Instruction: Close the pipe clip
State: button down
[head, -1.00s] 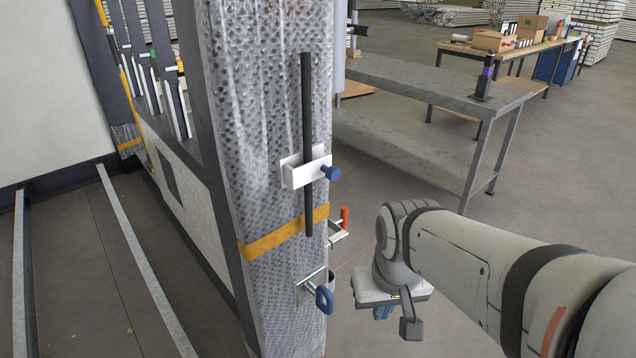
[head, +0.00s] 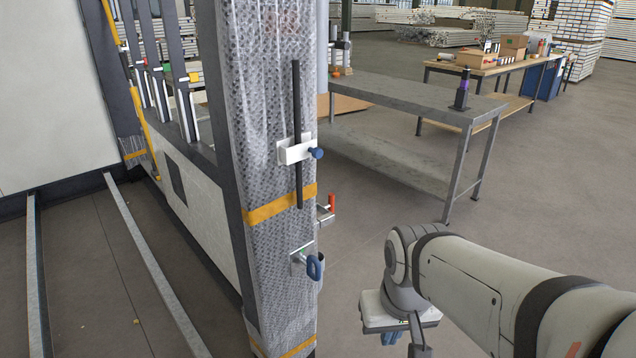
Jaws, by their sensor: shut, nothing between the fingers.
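A dark upright pipe (head: 298,110) runs along the wrapped post. A white clip (head: 290,152) with a blue knob (head: 317,153) sits across the pipe and looks like the pipe clip. Whether it is open or shut is too small to tell.
The wrapped post (head: 262,230) has yellow straps. A grey metal table (head: 400,98) stands behind it, with a wooden table (head: 500,66) farther back. Floor rails (head: 150,265) lie at left.

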aim_at(328, 217)
jog(key=z, duration=0.05)
jog(key=i, duration=0.9)
jog(key=u, duration=0.05)
